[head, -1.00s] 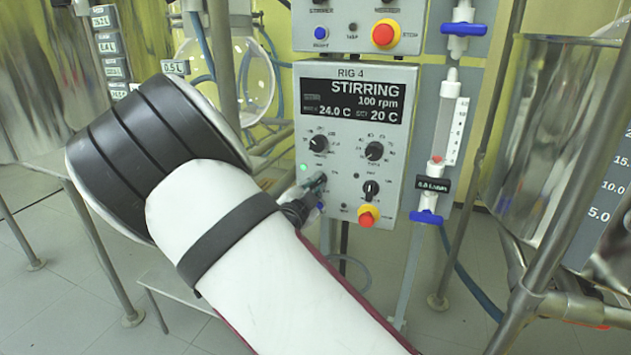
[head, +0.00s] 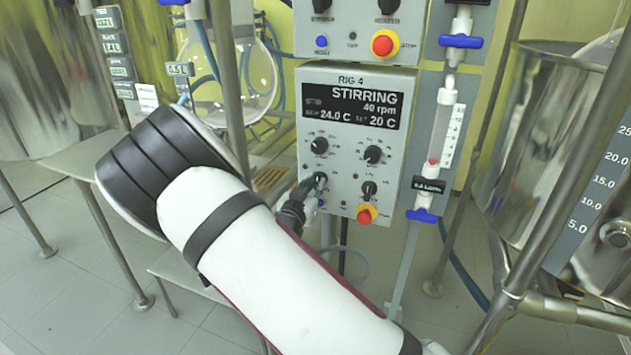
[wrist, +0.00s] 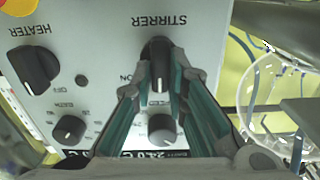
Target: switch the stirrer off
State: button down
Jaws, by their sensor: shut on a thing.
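The RIG 4 control box (head: 352,84) stands ahead of my arm, and its display (head: 352,104) reads STIRRING, 40 rpm. The black stirrer switch (wrist: 156,50) is under the upside-down STIRRER label in the wrist view, with its white mark close to upright in the picture. My gripper (wrist: 160,80) is shut on this switch, one teal-padded finger on each side. In the head view my gripper (head: 316,184) is at the lower left of the panel and mostly hides the switch.
The heater switch (head: 369,189) is right of my gripper, above a red stop button (head: 366,213). Two dials (head: 372,154) sit above. A similar box (head: 358,32) is higher up, a syringe column (head: 441,130) to the right, and steel vessels stand on both sides.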

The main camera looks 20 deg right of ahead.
jog(key=shift+f+n, duration=0.1)
jog(key=shift+n, duration=0.2)
jog(key=c, duration=1.6)
grip_release()
jog(key=shift+s+a, duration=0.1)
jog(key=v, duration=1.2)
